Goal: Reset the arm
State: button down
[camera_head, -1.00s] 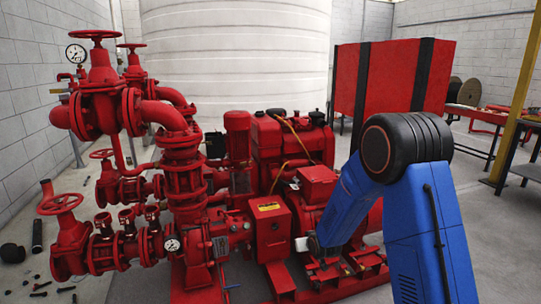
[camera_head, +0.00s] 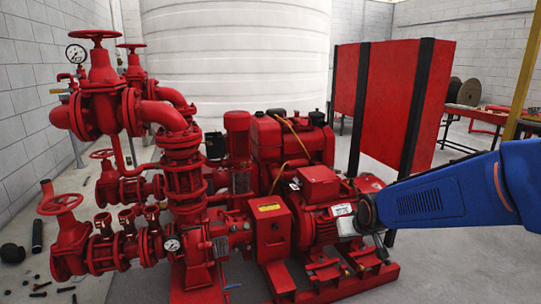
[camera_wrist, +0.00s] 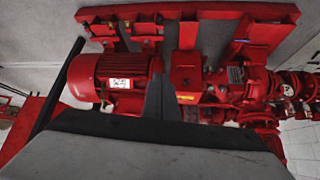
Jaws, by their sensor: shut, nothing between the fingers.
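My blue arm (camera_head: 440,195) reaches in from the right edge in the head view, its dark end joint beside the red motor (camera_head: 328,215). The gripper itself is not clear there. In the wrist view my gripper (camera_wrist: 160,92) shows as two dark fingers together, shut and empty. Behind the fingers lie the motor (camera_wrist: 115,80) with a white label and the red pump casing (camera_wrist: 215,88). I cannot tell the exact gap between fingers and machine.
The red valve and pipe stack (camera_head: 180,165) stands at left. A red panel with black posts (camera_head: 385,95) stands behind the arm. A white tank (camera_head: 235,60) fills the back. Floor is open at lower right. A table (camera_head: 490,115) stands at far right.

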jog(key=s+d+r+g, duration=0.1)
jog(key=s+d+r, duration=0.1)
jog(key=s, duration=1.3)
jog(key=s+d+r+m+g, duration=0.1)
jog(key=s+d+r, duration=0.1)
jog(key=s, duration=1.3)
jog(key=shift+s+d+r+g+h, duration=0.3)
jog(key=shift+d+r+g, duration=0.1)
jog(key=shift+d, duration=0.25)
